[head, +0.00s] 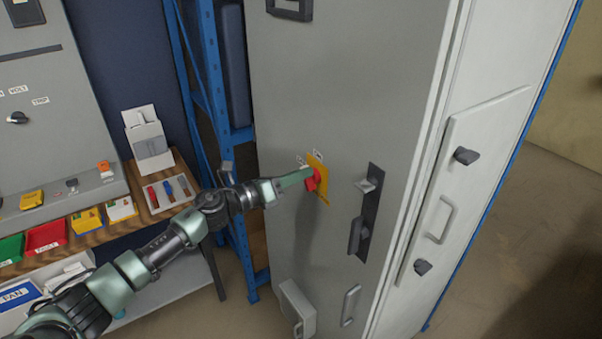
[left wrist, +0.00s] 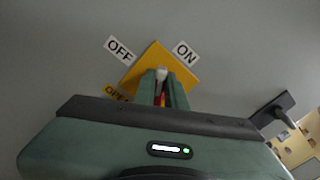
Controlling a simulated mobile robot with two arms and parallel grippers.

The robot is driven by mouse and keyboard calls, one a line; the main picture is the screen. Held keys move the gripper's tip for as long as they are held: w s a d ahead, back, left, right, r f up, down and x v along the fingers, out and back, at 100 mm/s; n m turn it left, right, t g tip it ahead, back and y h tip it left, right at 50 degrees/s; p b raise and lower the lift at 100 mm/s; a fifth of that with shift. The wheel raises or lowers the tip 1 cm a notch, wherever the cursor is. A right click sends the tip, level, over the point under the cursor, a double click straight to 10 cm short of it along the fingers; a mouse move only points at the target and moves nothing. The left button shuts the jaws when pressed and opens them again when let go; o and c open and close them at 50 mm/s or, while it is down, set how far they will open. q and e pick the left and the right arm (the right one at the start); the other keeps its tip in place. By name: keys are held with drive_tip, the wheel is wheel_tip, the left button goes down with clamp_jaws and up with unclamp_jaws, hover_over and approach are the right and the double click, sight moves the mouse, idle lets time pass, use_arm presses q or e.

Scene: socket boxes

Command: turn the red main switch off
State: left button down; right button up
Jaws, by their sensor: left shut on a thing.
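The red main switch (head: 311,184) sits on a yellow plate (head: 322,194) on the grey cabinet front in the head view. The plate (left wrist: 138,75) also shows in the left wrist view, with an OFF label (left wrist: 120,49) at its upper left and an ON label (left wrist: 185,53) at its upper right. My left gripper (head: 303,178) reaches the switch from the left and is shut on it. In the left wrist view, red shows between the two green fingers, which hide most of the handle. I cannot tell exactly which label the handle points to. My right gripper is not in view.
A dark latch plate (head: 367,212) with handles is right of the switch. A grey box (head: 297,308) juts out below. A blue rack (head: 207,75) stands left of the cabinet, beside a wooden shelf with colored bins (head: 45,236). Floor is open at right.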

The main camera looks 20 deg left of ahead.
use_arm(q)
drive_tip(key=n, duration=0.2)
drive_tip(key=n+p, duration=0.1)
drive_tip(key=n, duration=0.2)
drive_tip(key=shift+w+a+f+n, duration=0.2)
drive_tip(key=shift+n, duration=0.1)
drive_tip(key=n+p, duration=0.1)
drive_tip(key=n, duration=0.1)
drive_tip(key=f+n+p, duration=0.1)
drive_tip(key=n, duration=0.2)
drive_tip(key=shift+a+n, duration=0.1)
drive_tip(key=shift+n, duration=0.2)
drive_tip(key=c, duration=1.5)
unclamp_jaws()
drive_tip(key=shift+o, duration=0.2)
